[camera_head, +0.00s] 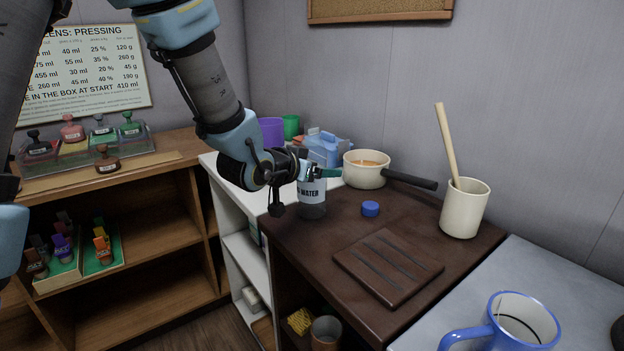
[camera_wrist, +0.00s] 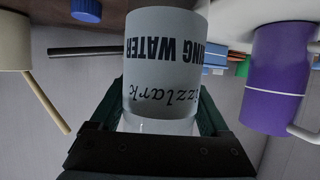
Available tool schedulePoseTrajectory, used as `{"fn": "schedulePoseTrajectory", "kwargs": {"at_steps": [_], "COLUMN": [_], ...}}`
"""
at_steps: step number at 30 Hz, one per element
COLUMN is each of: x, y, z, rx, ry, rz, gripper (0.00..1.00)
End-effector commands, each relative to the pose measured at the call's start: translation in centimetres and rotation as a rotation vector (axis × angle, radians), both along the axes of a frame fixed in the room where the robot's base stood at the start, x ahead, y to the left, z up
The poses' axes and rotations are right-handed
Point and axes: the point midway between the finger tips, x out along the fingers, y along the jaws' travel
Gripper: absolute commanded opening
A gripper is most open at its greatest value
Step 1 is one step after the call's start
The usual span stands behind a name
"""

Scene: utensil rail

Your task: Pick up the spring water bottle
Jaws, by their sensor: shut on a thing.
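The spring water bottle (camera_head: 312,198) is clear with a white label reading "WATER" in the head view. It is upright at the left end of the dark brown counter; I cannot tell whether its base touches the top. My gripper (camera_head: 312,173) is shut on its upper part from the left. In the wrist view the bottle (camera_wrist: 163,62) sits between both fingers of my gripper (camera_wrist: 157,112), its label upside down. The gripper hides the bottle's top in the head view.
A blue cap (camera_head: 370,208) lies right of the bottle. A saucepan (camera_head: 362,171) stands behind, its handle pointing right. A dark grooved board (camera_head: 388,266) lies in front. A cream crock (camera_head: 464,209) holds a wooden stick. A purple container (camera_wrist: 278,75) shows in the wrist view.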

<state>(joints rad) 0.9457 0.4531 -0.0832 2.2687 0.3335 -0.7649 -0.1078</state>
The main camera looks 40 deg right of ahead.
Motion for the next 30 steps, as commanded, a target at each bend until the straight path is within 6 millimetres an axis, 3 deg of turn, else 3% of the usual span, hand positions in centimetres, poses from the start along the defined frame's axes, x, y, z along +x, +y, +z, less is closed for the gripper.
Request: {"fn": "schedulePoseTrajectory", "kwargs": {"at_steps": [2, 17, 30], "x": [0.01, 0.0, 0.04], "y": [0.02, 0.03, -0.04], "z": [-0.01, -0.01, 0.43], "rx": [0.0, 0.001, -0.004], "ry": [0.0, 0.0, -0.002], "rz": [0.0, 0.0, 0.0], "gripper": [0.56, 0.0, 0.0]}}
